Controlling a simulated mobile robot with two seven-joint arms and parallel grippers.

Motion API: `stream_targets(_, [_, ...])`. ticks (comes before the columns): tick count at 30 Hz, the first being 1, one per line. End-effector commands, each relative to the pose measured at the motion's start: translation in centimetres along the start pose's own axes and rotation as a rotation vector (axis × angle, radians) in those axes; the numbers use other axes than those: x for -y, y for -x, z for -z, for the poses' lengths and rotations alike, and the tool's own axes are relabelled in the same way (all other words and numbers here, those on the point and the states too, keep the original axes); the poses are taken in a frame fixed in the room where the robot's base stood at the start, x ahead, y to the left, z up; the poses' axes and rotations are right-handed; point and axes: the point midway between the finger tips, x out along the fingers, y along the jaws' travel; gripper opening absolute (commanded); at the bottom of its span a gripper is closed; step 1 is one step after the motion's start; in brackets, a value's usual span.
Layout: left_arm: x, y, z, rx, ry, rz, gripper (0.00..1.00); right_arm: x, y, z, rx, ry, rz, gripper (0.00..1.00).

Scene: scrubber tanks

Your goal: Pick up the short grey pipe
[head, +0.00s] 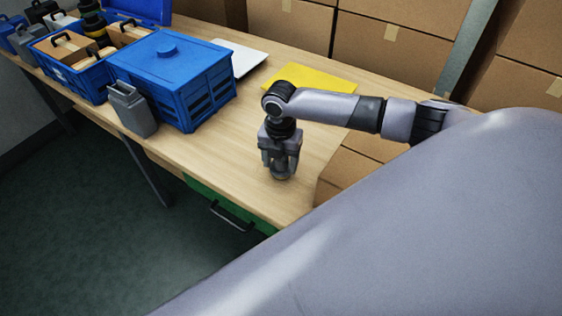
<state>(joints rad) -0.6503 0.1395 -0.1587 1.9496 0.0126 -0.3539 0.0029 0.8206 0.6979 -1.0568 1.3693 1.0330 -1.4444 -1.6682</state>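My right gripper (281,170) points down at the front edge of the wooden table, near its right end. A small rounded grey thing, seemingly the short grey pipe (284,176), shows low between its fingers. The fingers hide most of it, and I cannot tell whether they touch it. My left gripper is not in view.
A blue lidded crate (178,88) and a grey jug-like container (131,108) stand to the left. A yellow sheet (318,77) and a white sheet (240,57) lie behind. Cardboard boxes (385,58) line the back. A green drawer (206,199) is under the table.

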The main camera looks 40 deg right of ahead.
Motion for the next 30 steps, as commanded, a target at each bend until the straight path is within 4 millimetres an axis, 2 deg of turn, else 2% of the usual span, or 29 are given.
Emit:
stream_targets(1, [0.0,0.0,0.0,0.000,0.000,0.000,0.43,0.0,0.0,0.0,0.000,0.000,0.001,0.41])
stream_targets(3, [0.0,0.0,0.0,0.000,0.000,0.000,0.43,0.0,0.0,0.0,0.000,0.000,0.001,0.23])
stream_targets(5, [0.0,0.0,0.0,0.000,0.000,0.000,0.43,0.0,0.0,0.0,0.000,0.000,0.001,0.23])
stream_targets(6, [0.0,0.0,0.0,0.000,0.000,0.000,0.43,0.0,0.0,0.0,0.000,0.000,0.001,0.11])
stream_targets(20, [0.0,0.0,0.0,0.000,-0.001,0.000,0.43,0.1,0.3,0.0,-0.001,0.000,0.002,0.10])
stream_targets(26, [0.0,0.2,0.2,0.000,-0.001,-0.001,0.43,0.0,2.7,-0.1,0.000,-0.001,-0.002,0.10])
stream_targets(30, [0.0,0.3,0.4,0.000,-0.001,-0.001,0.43,-0.1,6.0,-0.1,0.002,0.000,-0.005,0.10])
